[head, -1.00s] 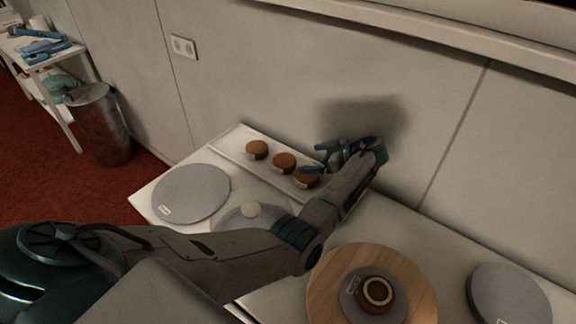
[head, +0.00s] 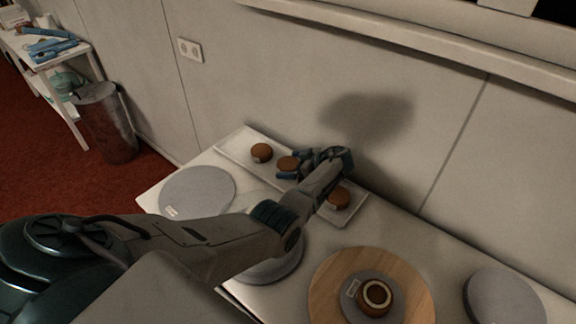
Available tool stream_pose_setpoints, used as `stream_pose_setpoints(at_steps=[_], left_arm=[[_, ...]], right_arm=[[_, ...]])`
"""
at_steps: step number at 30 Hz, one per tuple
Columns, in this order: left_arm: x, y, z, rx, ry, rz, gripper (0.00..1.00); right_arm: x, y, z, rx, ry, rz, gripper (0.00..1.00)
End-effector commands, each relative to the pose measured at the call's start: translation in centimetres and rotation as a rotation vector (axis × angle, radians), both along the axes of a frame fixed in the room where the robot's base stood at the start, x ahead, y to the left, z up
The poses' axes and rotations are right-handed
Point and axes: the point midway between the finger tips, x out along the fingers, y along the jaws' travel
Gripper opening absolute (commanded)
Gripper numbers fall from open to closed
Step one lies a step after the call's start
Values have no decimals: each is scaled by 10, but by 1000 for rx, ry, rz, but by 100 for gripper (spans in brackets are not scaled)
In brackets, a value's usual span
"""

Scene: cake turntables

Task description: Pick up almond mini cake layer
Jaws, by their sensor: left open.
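Small brown mini cake layers sit on a pale tray (head: 232,150) along the wall: one at the left end (head: 262,152), a middle one (head: 288,163), and one at the right (head: 339,198). Their labels are too small to read, so I cannot tell which is almond. My left gripper (head: 289,168) is open at the middle layer, its fingers close around or just above it; contact is unclear. My left arm and gripper hide the tray between the middle and right layers. My right gripper is not in view.
A wooden turntable (head: 325,290) holds a grey plate with a brown ring-topped cake (head: 376,297). Grey discs stand at the left (head: 197,192), right (head: 505,297) and partly under my arm (head: 285,268). The wall rises close behind the tray.

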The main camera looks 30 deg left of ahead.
Motion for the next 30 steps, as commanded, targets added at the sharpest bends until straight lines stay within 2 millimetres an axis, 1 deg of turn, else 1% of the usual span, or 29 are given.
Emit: stream_pose_setpoints(at_steps=[3,4,8,9,11,12,19,23,26,30], left_arm=[[0,-1,0,0,0,0,98],[0,-1,0,0,0,0,96],[0,-1,0,0,0,0,70],[0,-1,0,0,0,0,62],[0,-1,0,0,0,0,51],[0,-1,0,0,0,0,49],[0,-1,0,0,0,0,49],[0,-1,4,0,0,0,49],[0,-1,11,0,-2,1,49],[0,-1,28,0,-4,1,49]], right_arm=[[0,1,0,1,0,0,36],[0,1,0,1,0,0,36],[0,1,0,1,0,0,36],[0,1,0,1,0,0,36],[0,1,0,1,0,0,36],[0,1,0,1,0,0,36],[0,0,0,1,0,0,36],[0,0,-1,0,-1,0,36],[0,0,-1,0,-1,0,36],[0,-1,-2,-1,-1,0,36]])
